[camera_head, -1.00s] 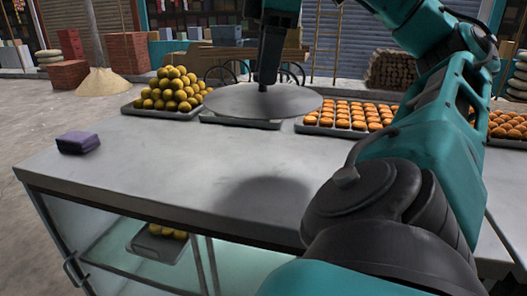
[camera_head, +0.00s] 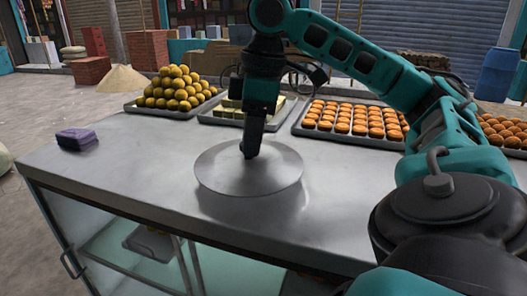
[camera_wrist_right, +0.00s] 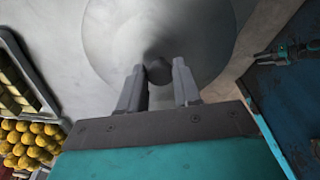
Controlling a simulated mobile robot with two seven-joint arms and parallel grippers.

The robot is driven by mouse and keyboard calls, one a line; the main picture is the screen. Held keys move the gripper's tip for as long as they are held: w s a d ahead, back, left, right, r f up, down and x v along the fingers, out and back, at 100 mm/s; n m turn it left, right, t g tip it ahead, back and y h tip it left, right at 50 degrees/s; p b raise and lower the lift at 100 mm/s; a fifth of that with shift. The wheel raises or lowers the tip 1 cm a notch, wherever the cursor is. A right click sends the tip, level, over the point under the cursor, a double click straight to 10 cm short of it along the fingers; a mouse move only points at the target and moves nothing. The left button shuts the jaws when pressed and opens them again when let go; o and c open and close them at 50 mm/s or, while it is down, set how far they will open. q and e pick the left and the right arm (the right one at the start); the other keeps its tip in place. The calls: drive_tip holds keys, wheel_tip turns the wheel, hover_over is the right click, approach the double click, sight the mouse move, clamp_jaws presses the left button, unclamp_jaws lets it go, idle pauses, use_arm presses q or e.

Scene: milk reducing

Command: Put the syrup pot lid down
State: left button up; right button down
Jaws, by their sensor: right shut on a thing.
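The syrup pot lid is a round grey metal disc (camera_head: 235,182), flat and level over the middle of the counter. It lies on the counter top or just above it; I cannot tell which. My right gripper (camera_head: 250,152) comes down from above at the lid's centre. In the right wrist view my right gripper's fingers (camera_wrist_right: 158,86) stand on either side of the lid's dark knob (camera_wrist_right: 158,70), shut on it. The lid's disc (camera_wrist_right: 115,35) spreads out beyond the fingers there. My left gripper is not in view.
The grey counter (camera_head: 130,175) is clear to the left of the lid, apart from a purple folded cloth or block (camera_head: 77,138). Trays of yellow balls (camera_head: 172,88), pale blocks (camera_head: 232,106) and orange sweets (camera_head: 350,118) line its far edge.

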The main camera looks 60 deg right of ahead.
wheel_tip(320, 180, down, 4)
drive_tip(key=shift+d+b, duration=0.1)
drive_tip(key=shift+b, duration=0.6)
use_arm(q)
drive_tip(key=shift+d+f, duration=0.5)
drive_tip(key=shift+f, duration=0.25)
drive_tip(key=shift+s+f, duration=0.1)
use_arm(e)
drive_tip(key=c, duration=0.8)
unclamp_jaws()
